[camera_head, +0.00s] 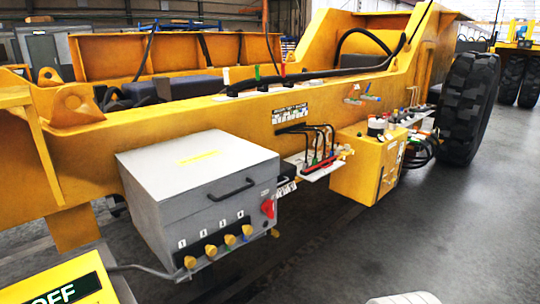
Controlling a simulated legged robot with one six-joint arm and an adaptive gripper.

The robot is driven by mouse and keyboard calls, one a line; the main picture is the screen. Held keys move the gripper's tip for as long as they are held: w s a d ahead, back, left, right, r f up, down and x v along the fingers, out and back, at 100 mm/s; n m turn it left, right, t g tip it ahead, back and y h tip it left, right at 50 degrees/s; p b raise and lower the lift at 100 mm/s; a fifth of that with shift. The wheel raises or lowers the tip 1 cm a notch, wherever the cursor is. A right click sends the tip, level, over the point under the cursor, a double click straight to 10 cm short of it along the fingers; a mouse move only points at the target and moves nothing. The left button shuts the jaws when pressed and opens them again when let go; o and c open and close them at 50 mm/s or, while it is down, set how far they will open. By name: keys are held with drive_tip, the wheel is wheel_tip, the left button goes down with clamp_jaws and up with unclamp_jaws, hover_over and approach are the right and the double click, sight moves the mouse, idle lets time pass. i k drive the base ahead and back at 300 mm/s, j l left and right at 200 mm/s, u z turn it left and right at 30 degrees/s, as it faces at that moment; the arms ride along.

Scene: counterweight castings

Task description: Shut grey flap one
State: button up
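A grey metal box (200,180) is mounted on the side of the yellow machine frame, left of centre. Its flat grey top (165,158) bears a yellow label and looks level. A black bar handle (232,190) is on its front face. Below are several small white labels and a row of yellow knobs (210,250) on a black strip. A red switch (268,208) is at the face's right end. No flap marked one can be made out for certain, and no panel of the box visibly stands open.
A yellow box (368,165) with fittings and a small shelf (315,168) with black cables jut out right of the grey box. A large black tyre (468,108) stands farther right. A yellow "OFF" panel (60,285) is bottom left. Grey floor (440,230) at right is clear.

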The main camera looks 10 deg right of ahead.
sight(320, 138)
drive_tip(key=i+l+z, duration=0.25)
drive_tip(key=i+l, duration=0.75)
drive_tip(key=i+z, duration=0.1)
drive_tip(key=i, duration=0.7)
drive_tip(key=i+j, duration=0.1)
drive_tip(key=i, duration=0.75)
drive_tip(key=i+j+z, duration=0.15)
drive_tip(key=i, duration=0.65)
